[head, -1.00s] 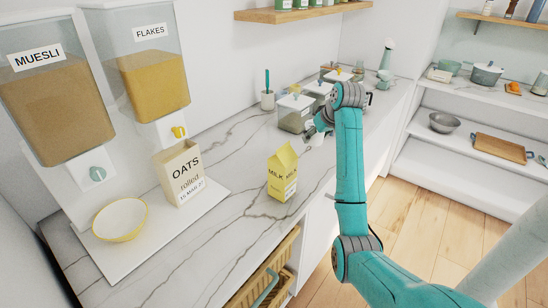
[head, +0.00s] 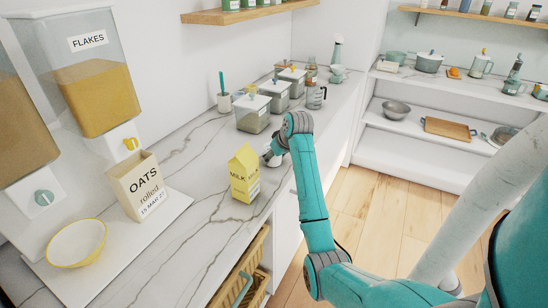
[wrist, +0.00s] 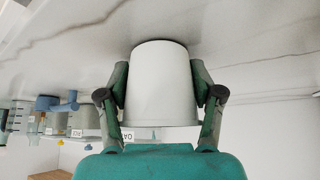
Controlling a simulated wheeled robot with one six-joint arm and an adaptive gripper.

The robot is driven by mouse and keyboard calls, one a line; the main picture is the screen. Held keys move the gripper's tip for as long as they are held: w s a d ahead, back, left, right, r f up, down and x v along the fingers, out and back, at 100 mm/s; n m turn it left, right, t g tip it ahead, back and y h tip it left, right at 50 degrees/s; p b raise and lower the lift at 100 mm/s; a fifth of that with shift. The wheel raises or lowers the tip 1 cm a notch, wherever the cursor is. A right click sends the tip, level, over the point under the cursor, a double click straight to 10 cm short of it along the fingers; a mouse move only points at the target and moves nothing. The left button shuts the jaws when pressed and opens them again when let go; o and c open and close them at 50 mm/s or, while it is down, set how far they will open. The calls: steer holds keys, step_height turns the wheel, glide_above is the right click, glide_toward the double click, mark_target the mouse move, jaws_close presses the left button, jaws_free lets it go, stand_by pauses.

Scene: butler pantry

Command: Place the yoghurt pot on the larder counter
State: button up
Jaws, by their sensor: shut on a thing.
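The yoghurt pot (wrist: 160,85) is a plain white tapered cup. In the wrist view it sits between the two fingers of my gripper (wrist: 161,93), which are shut on its sides. In the head view my gripper (head: 271,154) is low over the marble counter (head: 200,205), just behind and right of the milk carton. The pot is mostly hidden there by my arm and the carton. The wrist picture is upside down, with the marble surface close to the pot; I cannot tell whether they touch.
A yellow milk carton (head: 244,177) stands close to my gripper. Lidded jars (head: 253,114) and a glass jug (head: 316,97) stand behind. An oats box (head: 141,188), bowl (head: 77,243) and dispensers are left. White shelves (head: 425,140) with cookware stand at right. Bare marble lies left of the carton.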

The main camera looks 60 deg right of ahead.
steer(key=o, duration=1.3)
steer(key=shift+f, duration=0.1)
steer(key=shift+c, duration=0.2)
steer(key=v, duration=1.2)
